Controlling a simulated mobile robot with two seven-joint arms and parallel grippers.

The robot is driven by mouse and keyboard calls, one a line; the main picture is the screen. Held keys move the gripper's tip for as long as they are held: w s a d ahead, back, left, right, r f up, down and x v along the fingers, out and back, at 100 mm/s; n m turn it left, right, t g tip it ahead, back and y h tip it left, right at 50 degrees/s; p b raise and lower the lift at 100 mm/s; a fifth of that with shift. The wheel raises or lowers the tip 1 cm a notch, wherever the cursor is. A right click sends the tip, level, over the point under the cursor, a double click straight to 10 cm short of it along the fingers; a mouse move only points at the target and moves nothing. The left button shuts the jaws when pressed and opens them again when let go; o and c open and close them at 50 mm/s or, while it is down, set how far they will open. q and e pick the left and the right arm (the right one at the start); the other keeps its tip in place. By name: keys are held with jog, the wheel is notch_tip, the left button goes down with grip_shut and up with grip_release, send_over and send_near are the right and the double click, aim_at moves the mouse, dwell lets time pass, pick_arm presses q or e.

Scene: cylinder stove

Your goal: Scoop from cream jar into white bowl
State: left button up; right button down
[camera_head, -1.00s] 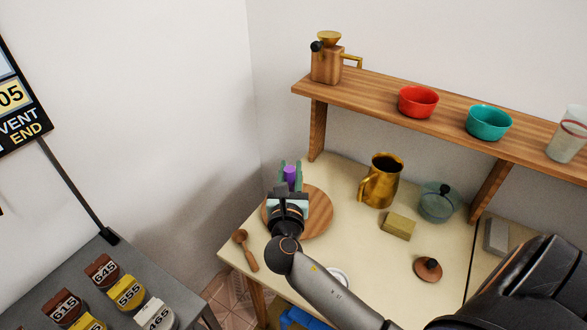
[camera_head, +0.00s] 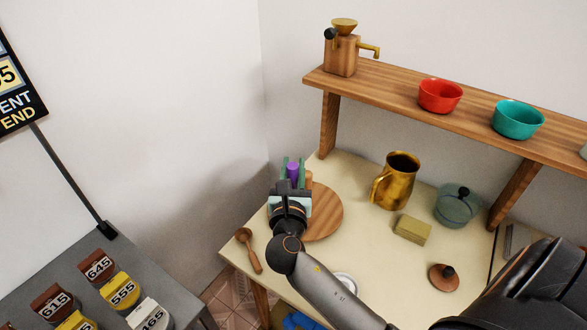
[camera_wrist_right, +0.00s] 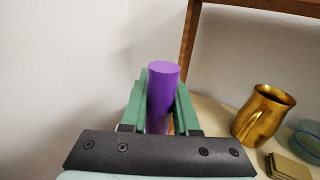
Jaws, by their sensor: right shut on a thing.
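My right gripper (camera_head: 292,180), with green fingers, is shut on an upright purple cylinder (camera_head: 292,170). It is at the left of the round wooden board (camera_head: 325,212) and hides part of it. The purple cylinder (camera_wrist_right: 160,95) stands between the fingers in the right wrist view; its lower end is hidden. A small white rim (camera_head: 346,281), perhaps the white bowl, is partly covered by my right arm. A greenish glass jar (camera_head: 455,209) with a dark knob stands at the right of the table; I cannot tell if it is the cream jar. My left gripper is not in view.
A wooden spoon (camera_head: 249,250) lies near the left table edge. A brass pitcher (camera_head: 397,183), a yellowish block (camera_head: 412,230) and a brown lid (camera_head: 443,279) stand on the table. A shelf (camera_head: 400,88) above holds red (camera_head: 440,97) and teal (camera_head: 518,121) bowls.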

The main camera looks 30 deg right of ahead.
jog(key=shift+f, duration=0.5)
jog(key=shift+f+b, duration=0.65)
jog(key=shift+f, duration=0.15)
jog(key=shift+f+b, duration=0.45)
jog(key=shift+f, duration=0.25)
jog(key=shift+f+b, duration=0.45)
jog(key=shift+f, duration=0.35)
jog(key=shift+f+b, duration=0.55)
jog(key=shift+f, duration=0.35)
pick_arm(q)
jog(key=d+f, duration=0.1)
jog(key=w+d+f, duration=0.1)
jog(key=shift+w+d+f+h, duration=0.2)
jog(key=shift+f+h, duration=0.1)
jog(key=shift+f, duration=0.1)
pick_arm(e)
jog(key=shift+f, duration=0.15)
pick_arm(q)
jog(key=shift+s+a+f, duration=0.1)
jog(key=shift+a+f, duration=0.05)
